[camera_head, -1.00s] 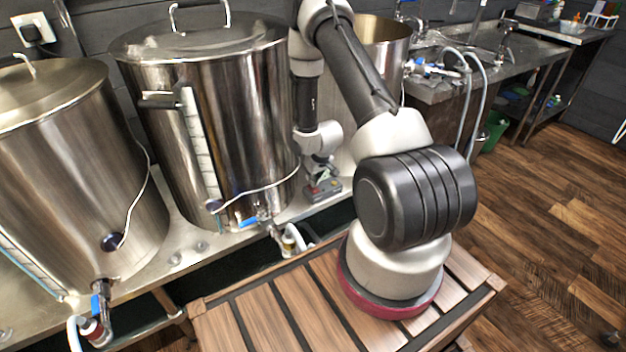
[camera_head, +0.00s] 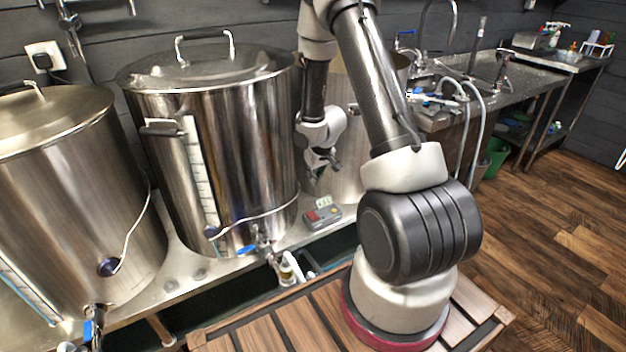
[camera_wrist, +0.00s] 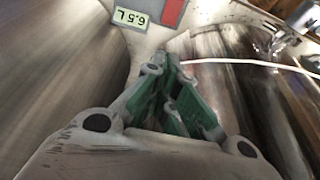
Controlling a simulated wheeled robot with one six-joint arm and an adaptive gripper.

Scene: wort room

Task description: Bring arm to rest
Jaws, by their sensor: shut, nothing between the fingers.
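My gripper (camera_head: 319,176) hangs at the end of the arm, fingers downward, in the gap between the big lidded kettle and the open pot behind my arm. In the wrist view my gripper (camera_wrist: 172,75) shows green-padded fingers closed together with nothing held. A small grey control box (camera_head: 322,214) with a red part and a light label lies on the steel counter below the gripper, apart from it.
The lidded kettle (camera_head: 240,130) stands close left of the gripper. Another lidded kettle (camera_head: 70,190) is farther left. The open pot (camera_head: 348,150) is partly hidden by my arm. A white cable (camera_head: 255,217) crosses the lidded kettle's front. A sink counter (camera_head: 445,112) with hoses stands at the right.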

